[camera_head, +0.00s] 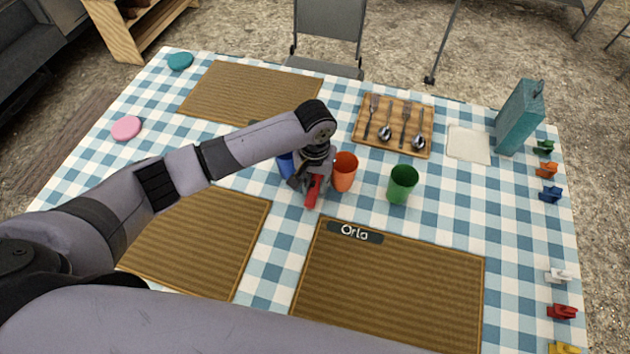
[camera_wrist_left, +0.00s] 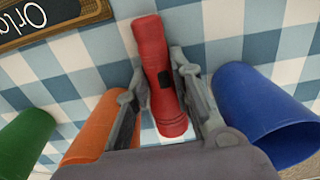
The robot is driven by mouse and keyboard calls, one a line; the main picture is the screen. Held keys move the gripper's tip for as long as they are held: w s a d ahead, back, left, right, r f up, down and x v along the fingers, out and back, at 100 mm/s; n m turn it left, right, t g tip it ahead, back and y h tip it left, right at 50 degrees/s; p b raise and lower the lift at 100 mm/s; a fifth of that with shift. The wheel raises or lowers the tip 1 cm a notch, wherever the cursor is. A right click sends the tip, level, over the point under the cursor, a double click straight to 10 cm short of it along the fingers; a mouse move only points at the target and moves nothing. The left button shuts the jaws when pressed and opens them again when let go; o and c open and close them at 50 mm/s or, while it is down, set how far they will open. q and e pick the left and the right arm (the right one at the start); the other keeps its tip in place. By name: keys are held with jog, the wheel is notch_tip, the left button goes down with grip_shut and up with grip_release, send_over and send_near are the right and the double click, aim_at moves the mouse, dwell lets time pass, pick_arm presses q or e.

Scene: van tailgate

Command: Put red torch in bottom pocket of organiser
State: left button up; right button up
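A red torch (camera_head: 313,194) is at my left gripper (camera_head: 311,182) over the checked tablecloth, between a blue cup and an orange cup. In the left wrist view the torch (camera_wrist_left: 160,75) lies lengthwise between the two grey fingers (camera_wrist_left: 158,80), which appear to press on its sides. Whether the torch touches the cloth or is slightly raised is not clear. No organiser with pockets can be made out in either view. My right gripper is not in view.
Close by stand an orange cup (camera_head: 345,172), a blue cup (camera_wrist_left: 262,110) and a green cup (camera_head: 402,184). A mat labelled Orla (camera_head: 390,290) lies in front. A cutlery tray (camera_head: 426,152) and teal box (camera_head: 518,118) are farther back. Coloured clips line the right edge.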

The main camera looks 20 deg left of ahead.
pick_arm(q)
jog(key=o, duration=0.5)
jog(key=shift+c, duration=0.2)
